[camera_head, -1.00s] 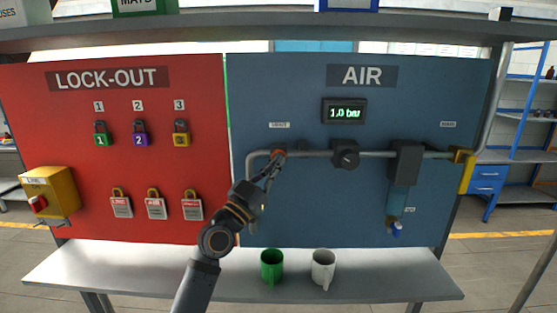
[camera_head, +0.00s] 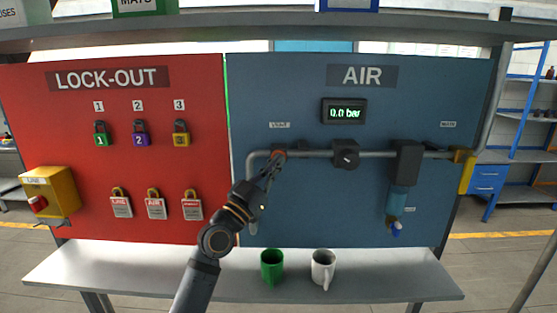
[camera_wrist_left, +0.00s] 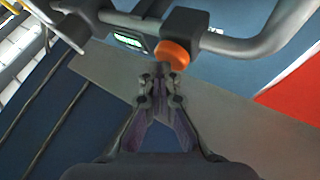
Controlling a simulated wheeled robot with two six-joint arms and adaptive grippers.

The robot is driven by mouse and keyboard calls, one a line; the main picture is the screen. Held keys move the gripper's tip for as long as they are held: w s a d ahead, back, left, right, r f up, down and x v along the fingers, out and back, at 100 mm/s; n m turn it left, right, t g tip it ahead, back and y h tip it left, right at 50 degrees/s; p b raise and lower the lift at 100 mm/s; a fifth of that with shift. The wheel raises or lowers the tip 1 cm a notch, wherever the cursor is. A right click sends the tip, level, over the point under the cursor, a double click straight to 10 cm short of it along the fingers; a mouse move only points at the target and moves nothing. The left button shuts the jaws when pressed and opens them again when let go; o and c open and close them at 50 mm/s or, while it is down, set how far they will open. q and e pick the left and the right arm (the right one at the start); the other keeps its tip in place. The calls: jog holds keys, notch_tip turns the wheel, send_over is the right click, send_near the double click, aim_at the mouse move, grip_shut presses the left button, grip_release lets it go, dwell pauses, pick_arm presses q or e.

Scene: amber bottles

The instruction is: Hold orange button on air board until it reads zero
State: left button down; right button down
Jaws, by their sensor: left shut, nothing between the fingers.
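The blue AIR board (camera_head: 300,215) carries a small display (camera_head: 344,111) that reads 0.0 bar in green digits. The orange button (camera_head: 278,153) sits on the grey pipe at the board's left. It shows large and round in the left wrist view (camera_wrist_left: 172,54). My left gripper (camera_head: 275,165) is shut and empty, with its tips at the button. In the left wrist view the fingertips (camera_wrist_left: 160,72) meet just at the button's lower edge and seem to touch it. My right gripper is not in view.
A dark regulator knob (camera_head: 345,154) and a filter unit (camera_head: 404,165) sit further right on the pipe. A red LOCK-OUT board (camera_head: 75,175) with padlocks and tags stands left. A green mug (camera_head: 272,266) and a white mug (camera_head: 323,268) stand on the shelf below (camera_head: 400,285).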

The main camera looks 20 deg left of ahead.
pick_arm(q)
jog(key=shift+s, duration=0.15)
dwell(0.6)
jog(key=shift+s+d, duration=0.25)
jog(key=shift+s, duration=0.5)
jog(key=s+p, duration=0.1)
jog(key=s, duration=0.1)
jog(key=s+d, duration=0.1)
jog(key=s, duration=0.1)
jog(key=shift+s+d+p, duration=0.2)
jog(key=shift+s+p, duration=0.15)
